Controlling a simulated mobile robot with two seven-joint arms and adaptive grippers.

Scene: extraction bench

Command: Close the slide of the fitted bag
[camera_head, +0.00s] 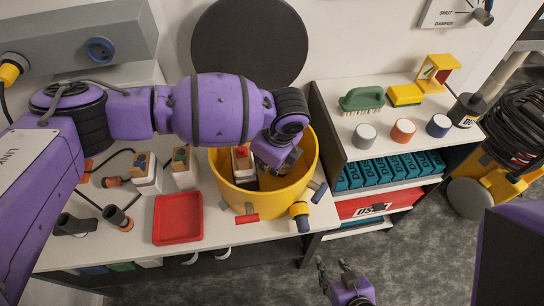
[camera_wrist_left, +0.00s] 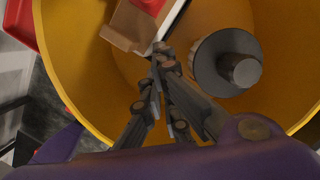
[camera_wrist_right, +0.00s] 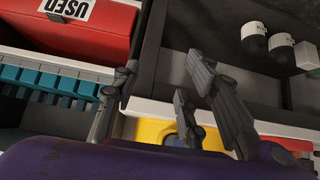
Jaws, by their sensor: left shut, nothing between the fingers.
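The fitted bag (camera_head: 243,168) stands inside the yellow drum (camera_head: 226,180); its upper part shows as a tan collar with a white edge. A red piece (camera_head: 241,152), apparently the slide, sits on its top. The left wrist view shows the tan collar (camera_wrist_left: 128,26) with a red part (camera_wrist_left: 150,5) at the top edge. My left gripper (camera_head: 284,168) reaches into the drum, right of the bag. Its fingers (camera_wrist_left: 162,58) are shut and empty, with tips close to the collar's white edge; contact is unclear. My right gripper (camera_head: 335,268) is open and empty in front of the bench.
A dark round fitting (camera_wrist_left: 238,68) stands on the drum floor. Two similar bags (camera_head: 145,176) (camera_head: 184,172) and a red tray (camera_head: 178,218) are left of the drum. A shelf unit (camera_head: 335,150) stands to the right. My left forearm crosses above the bench.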

